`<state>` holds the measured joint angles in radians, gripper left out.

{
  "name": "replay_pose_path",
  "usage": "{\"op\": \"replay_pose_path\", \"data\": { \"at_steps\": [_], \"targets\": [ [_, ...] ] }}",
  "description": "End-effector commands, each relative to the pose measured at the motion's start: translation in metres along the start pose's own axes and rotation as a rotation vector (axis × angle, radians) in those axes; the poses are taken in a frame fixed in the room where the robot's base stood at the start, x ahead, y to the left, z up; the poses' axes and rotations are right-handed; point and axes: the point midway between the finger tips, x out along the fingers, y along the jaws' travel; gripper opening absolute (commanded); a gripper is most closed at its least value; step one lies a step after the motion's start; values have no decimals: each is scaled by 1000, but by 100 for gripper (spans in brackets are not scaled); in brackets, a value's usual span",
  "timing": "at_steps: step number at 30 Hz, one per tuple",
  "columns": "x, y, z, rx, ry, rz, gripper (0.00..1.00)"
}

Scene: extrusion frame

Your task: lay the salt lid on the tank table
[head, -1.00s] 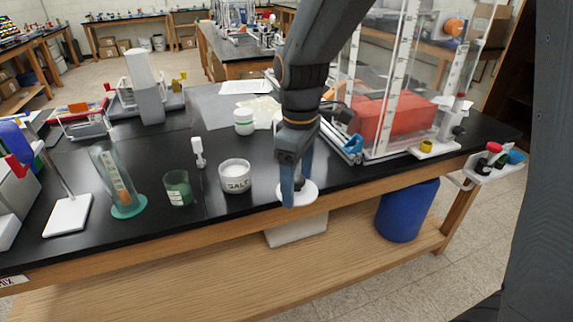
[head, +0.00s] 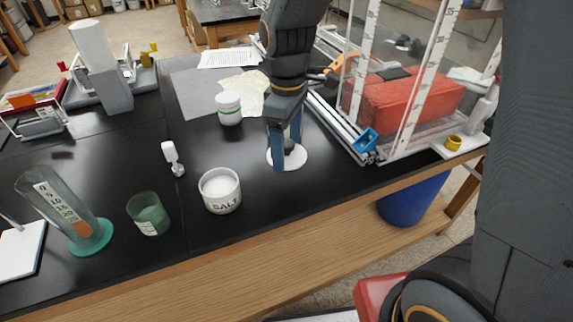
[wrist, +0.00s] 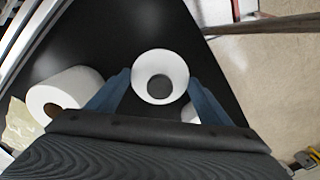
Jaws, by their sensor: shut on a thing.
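The salt lid (head: 291,161) is a white disc with a dark grey knob. It is right of the salt jar in the head view and in the middle of the wrist view (wrist: 144,86).
The clear tank (head: 385,150) with a red block inside stands right of my gripper. A green beaker (head: 148,214), a glass cylinder (head: 65,212) and a small white object (head: 173,158) are to the left. Bare tabletop surrounds the lid.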

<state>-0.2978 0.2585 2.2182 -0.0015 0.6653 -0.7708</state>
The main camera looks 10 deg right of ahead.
Motion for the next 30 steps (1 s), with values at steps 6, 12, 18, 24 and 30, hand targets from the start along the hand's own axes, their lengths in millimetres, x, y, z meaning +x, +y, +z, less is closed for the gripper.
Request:
{"op": "replay_pose_path", "data": {
  "at_steps": [6,12,18,24,30],
  "targets": [
    [27,-1,-1,-2,0,0,52],
    [45,-1,1,0,-2,-2,52],
    [68,0,1,2,-1,-1,52],
    [72,1,0,2,1,1,52],
    [74,1,0,2,1,1,52]
  ]
}}
